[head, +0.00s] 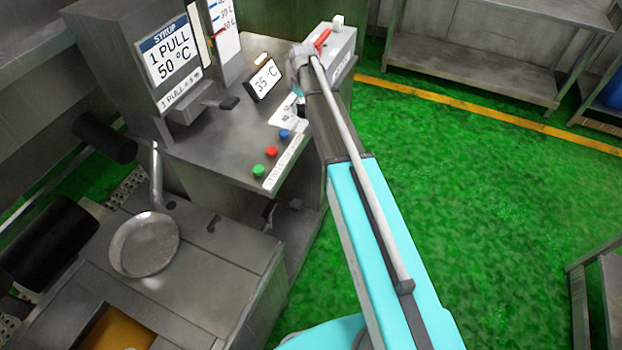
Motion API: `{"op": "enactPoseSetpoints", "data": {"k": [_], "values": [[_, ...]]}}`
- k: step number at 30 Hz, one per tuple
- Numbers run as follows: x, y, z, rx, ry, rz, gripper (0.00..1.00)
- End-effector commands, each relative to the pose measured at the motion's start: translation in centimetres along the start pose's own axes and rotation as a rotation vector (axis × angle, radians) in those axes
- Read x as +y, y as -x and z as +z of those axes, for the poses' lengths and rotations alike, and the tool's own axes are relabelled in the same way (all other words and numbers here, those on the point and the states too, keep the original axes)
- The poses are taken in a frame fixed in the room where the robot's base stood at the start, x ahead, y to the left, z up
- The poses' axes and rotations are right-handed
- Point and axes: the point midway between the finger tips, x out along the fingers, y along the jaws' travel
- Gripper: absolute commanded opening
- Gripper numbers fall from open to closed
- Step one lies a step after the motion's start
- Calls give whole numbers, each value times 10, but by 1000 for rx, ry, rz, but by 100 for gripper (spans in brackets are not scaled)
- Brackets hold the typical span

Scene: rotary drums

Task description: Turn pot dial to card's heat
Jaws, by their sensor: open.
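A card (168,55) with a blue SYRUP header reads "1 PULL 50 °C" on the grey machine at the upper left. A small tilted plate (264,80) on the counter reads "35 °C". A grey box (343,50) with a red part on top stands behind my arm's end; its front label is too small to read. I cannot make out the pot dial for certain. My gripper (299,107) is open, small and mostly hidden by my arm, above the counter's right part near a white marked piece (284,114).
Green (258,170), red (271,152) and blue (284,134) knobs line the counter's front right. A round metal pan (145,245) sits on a lower unit in front. Black cylinders (45,243) lie at left. The green floor at right is open, with a steel bench (470,65) behind.

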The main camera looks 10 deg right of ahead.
Motion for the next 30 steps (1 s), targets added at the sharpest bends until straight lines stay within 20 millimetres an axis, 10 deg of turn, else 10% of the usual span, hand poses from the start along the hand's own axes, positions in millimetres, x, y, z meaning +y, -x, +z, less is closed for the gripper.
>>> {"op": "enactPoseSetpoints", "data": {"k": [17, 30], "values": [[0, 0, 1, 0, 385, 0, 100], [0, 40, 1, 0, 396, 0, 100]]}}
